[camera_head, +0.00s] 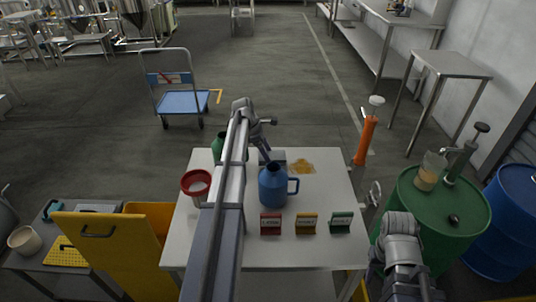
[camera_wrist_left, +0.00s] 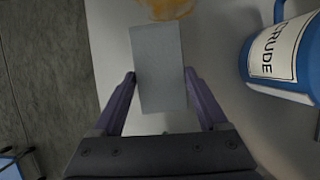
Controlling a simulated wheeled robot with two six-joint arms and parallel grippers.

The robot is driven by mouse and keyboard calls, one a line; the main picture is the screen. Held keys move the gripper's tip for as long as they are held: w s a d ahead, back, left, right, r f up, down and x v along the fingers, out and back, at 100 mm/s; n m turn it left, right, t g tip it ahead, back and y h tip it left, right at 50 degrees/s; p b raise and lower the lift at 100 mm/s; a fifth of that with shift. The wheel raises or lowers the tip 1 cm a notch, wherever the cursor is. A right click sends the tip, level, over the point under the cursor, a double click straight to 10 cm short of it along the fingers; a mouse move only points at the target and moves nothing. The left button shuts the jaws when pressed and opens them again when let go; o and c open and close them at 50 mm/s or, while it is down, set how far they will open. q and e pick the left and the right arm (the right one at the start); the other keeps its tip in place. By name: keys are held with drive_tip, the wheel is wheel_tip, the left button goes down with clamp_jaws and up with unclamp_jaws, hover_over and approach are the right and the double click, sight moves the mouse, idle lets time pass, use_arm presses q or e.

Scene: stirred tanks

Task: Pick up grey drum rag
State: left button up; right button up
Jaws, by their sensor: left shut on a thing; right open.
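The grey rag (camera_wrist_left: 158,68) is a flat grey rectangle between the fingers of my left gripper (camera_wrist_left: 160,82) in the left wrist view. The fingers touch its two long sides, and the gripper is shut on it. In the head view my left gripper (camera_head: 267,156) is over the far part of the white table (camera_head: 326,192), behind the blue jug (camera_head: 273,188). The rag is mostly hidden there by the gripper. My right gripper (camera_head: 406,284) is low at the bottom right, beside the table and in front of the green drum; its fingers are hard to make out.
An amber spill (camera_head: 302,166) lies just right of the left gripper. A red-rimmed container (camera_head: 196,185) and a partly hidden green container (camera_head: 217,147) stand left. Red (camera_head: 270,223), yellow (camera_head: 306,223) and green (camera_head: 341,222) signs line the front. A green drum (camera_head: 440,215) stands right.

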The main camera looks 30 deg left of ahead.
use_arm(q)
wheel_tip(320, 180, up, 8)
drive_tip(key=p, duration=0.7)
drive_tip(key=shift+r, duration=0.15)
use_arm(e)
wheel_tip(320, 180, up, 8)
drive_tip(key=shift+r, duration=0.1)
use_arm(q)
drive_tip(key=o, duration=0.8)
drive_tip(key=c, duration=0.6)
drive_tip(key=shift+d, duration=0.1)
drive_tip(key=shift+c, duration=0.2)
